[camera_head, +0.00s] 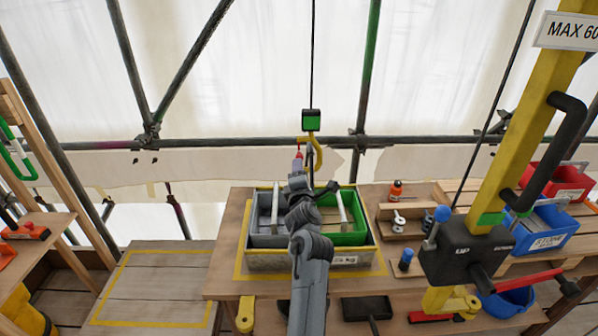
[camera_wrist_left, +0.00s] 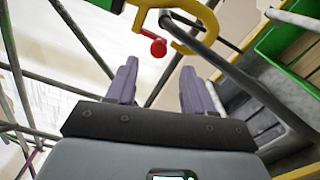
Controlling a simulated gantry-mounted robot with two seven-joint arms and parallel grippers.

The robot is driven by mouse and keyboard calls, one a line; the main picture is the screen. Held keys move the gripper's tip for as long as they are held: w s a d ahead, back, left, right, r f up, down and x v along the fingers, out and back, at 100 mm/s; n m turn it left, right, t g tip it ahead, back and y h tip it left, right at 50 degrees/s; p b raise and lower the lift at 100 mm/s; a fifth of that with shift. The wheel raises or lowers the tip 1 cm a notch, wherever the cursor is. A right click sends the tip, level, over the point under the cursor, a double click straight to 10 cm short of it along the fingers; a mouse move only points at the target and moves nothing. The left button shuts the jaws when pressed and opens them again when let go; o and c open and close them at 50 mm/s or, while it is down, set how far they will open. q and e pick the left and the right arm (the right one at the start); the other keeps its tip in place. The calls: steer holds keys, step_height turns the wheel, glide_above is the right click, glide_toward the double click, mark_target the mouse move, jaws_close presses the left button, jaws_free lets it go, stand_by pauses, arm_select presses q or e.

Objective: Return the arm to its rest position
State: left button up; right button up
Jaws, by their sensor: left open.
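My left arm rises from the bottom middle of the head view and reaches over the crate. Its gripper (camera_head: 298,160) is beside the yellow hook (camera_head: 318,158), which hangs from a black and green block (camera_head: 311,121) on a cable. In the left wrist view the two purple-grey fingers (camera_wrist_left: 160,70) stand apart with nothing between them. I cannot tell whether a finger touches the hook. My right gripper is not in view.
A crate (camera_head: 350,261) with grey and green compartments stands on the wooden bench (camera_head: 226,262) below the arm. A yellow post (camera_head: 505,130) with a black lever box (camera_head: 462,248) stands at right. Red (camera_head: 562,184) and blue bins (camera_head: 545,230) are behind it. Scaffold tubes cross the back.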

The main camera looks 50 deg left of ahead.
arm_select(q)
steer(key=shift+w+a, duration=0.1)
steer(key=shift+a, duration=0.05)
steer(key=s+d+f+m+h, duration=0.55)
steer(key=d+f+m, duration=0.25)
steer(key=d+m, duration=0.35)
steer(key=s+d+f+m+h, duration=0.4)
steer(key=d+f+m+h, duration=0.2)
steer(key=d+f+m, duration=0.5)
steer(key=s+d+f+m+g+h, duration=0.2)
steer(key=s+d+f+m+g, duration=0.15)
steer(key=s+d+m, duration=0.55)
steer(key=s+d+f+m+g+h, duration=0.2)
steer(key=s+d+f+m+g, duration=0.15)
steer(key=s, duration=0.95)
step_height(320, 180, up, 28)
steer(key=w+p, duration=0.1)
steer(key=p, duration=2.6)
steer(key=shift+w+d+f+n+p, duration=0.15)
steer(key=shift+d+n+p, duration=0.15)
steer(key=shift+n+p, duration=0.1)
